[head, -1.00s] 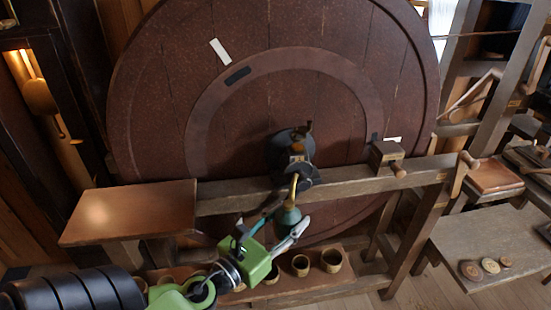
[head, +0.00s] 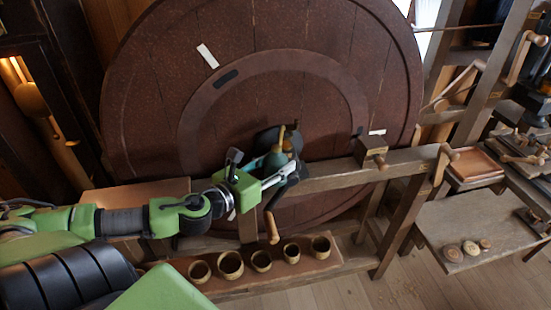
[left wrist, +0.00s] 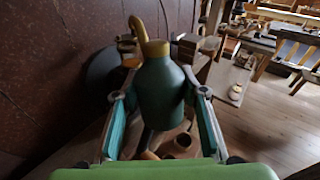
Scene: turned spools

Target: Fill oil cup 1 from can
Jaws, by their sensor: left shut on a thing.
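My left gripper (head: 274,172) is shut on a dark green oil can (head: 275,160) with a brass neck and spout. The can looks upright in front of the wheel's dark bearing. In the left wrist view the can (left wrist: 162,95) stands between my gripper's fingers (left wrist: 160,108), its curved spout (left wrist: 138,28) rising to the left. A small copper-coloured cup (head: 288,146) shows on the bearing just right of the spout, partly hidden by the can. I cannot tell whether the spout touches it, nor see any oil. My right gripper is not in view.
The large dark red wheel (head: 140,110) stands close behind. A wooden beam (head: 330,178) crosses in front of it, carrying a small wooden block (head: 371,152). Several wooden cups (head: 261,260) stand on the low shelf below. A bench (head: 490,222) is at the right.

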